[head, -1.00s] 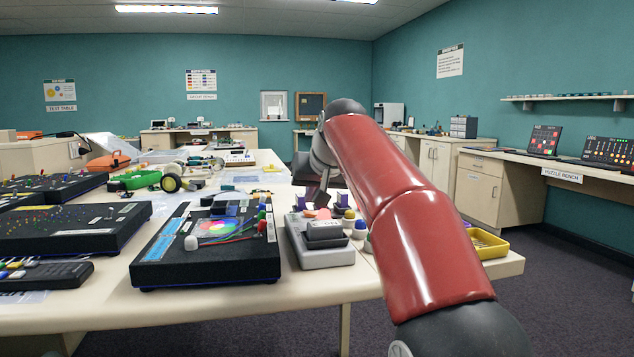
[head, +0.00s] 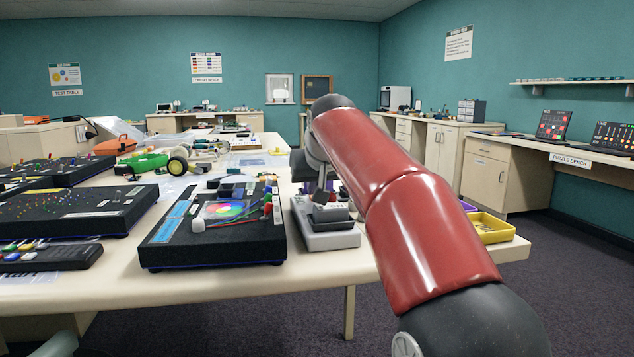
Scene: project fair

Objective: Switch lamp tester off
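A grey box with a large black rocker switch, which looks like the lamp tester (head: 333,241), sits near the front edge of the table, right of a black board. Its black rocker (head: 330,214) is on top; I cannot read its position clearly. My red arm comes in from the lower right and reaches over to the far side of the box. My gripper (head: 322,192) points down just above or behind the rocker. It is small and partly hidden by my arm, so contact and finger opening cannot be told.
The black board (head: 215,243) with a colour disc and wires stands close on the left. More black pegged boards (head: 60,212) lie farther left. A yellow tray (head: 491,228) is at the right table end. Open floor lies right of the table.

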